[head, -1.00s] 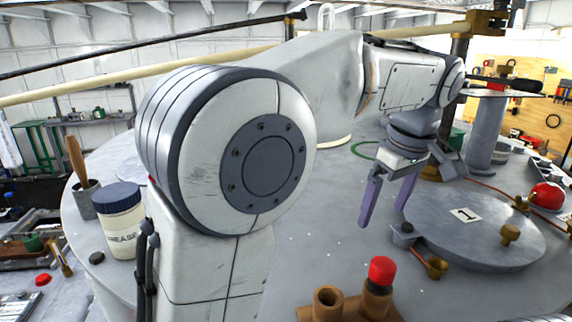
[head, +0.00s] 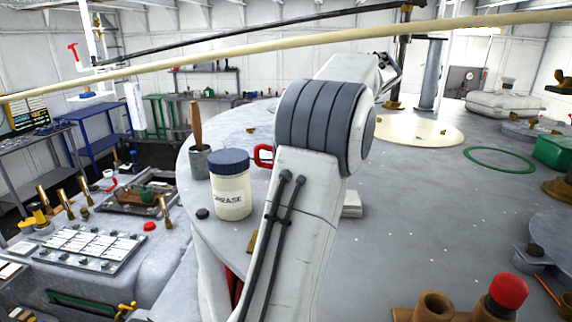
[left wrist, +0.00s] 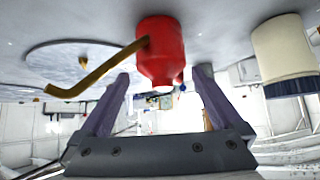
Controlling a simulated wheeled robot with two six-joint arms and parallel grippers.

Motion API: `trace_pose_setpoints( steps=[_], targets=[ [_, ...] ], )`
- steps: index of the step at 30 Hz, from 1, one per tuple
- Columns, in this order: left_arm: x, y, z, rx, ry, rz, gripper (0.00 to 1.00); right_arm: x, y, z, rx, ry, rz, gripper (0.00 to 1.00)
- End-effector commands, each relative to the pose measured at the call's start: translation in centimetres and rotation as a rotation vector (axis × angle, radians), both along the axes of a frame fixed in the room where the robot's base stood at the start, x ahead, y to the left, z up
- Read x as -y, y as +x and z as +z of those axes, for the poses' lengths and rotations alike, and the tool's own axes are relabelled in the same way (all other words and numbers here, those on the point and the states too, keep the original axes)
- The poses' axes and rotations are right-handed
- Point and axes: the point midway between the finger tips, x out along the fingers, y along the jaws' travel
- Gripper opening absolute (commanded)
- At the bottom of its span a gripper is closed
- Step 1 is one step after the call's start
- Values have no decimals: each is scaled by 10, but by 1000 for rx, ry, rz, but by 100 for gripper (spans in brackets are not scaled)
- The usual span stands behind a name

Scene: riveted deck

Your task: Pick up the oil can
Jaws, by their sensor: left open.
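The red oil can (left wrist: 162,60) shows in the left wrist view, upside down, with a bent brass spout (left wrist: 100,68). It appears centred between and just beyond the fingertips of my open left gripper (left wrist: 163,73). I cannot tell whether the fingertips reach its sides, and nothing is gripped. In the head view only a red handle (head: 263,155), probably the can's, shows behind my left arm. My left gripper is hidden behind the arm there. My right gripper is in neither view.
A grease jar (head: 231,188) stands close to the can, also in the left wrist view (left wrist: 285,48). A grey pot with a wooden handle (head: 200,160) and a small dark cap (head: 202,213) are nearby. A brown fitting with a red cap (head: 508,290) stands front right.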

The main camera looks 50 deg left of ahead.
Motion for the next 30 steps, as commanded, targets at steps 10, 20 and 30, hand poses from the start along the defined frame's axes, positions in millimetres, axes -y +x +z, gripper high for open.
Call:
trace_pose_setpoints(
  steps=[10,20,30],
  targets=[
    [-21,-9,-32,0,-1,1,100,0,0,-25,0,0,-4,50],
    [-43,-18,-57,1,-1,-1,100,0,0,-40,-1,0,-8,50],
    [-42,-17,-56,1,-1,-1,27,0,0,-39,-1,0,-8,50]
  ],
)
